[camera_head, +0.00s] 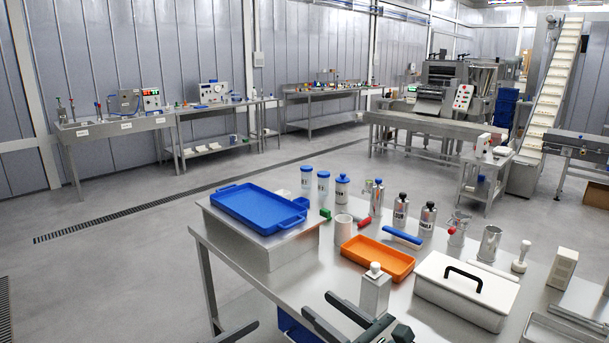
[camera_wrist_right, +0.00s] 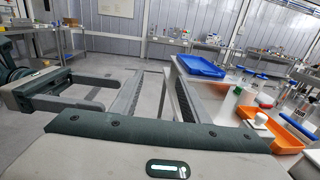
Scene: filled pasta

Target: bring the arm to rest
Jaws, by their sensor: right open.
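My right gripper (camera_head: 317,302) is at the bottom centre of the head view, at the near edge of the steel table (camera_head: 265,287). Its two fingers are apart with nothing between them. In the right wrist view its fingers (camera_wrist_right: 156,72) point ahead, left of the blue tray (camera_wrist_right: 200,66). My left gripper (camera_wrist_right: 108,87) shows at the left of the right wrist view, with a gap between its fingers and nothing in it. A dark finger at the bottom of the head view is probably part of it.
The table carries a blue tray (camera_head: 258,208) on a steel box, an orange tray (camera_head: 378,256), a white lidded box (camera_head: 465,288), a square white-topped container (camera_head: 374,291) near the right gripper, and several bottles. Open floor (camera_head: 110,270) lies to the left.

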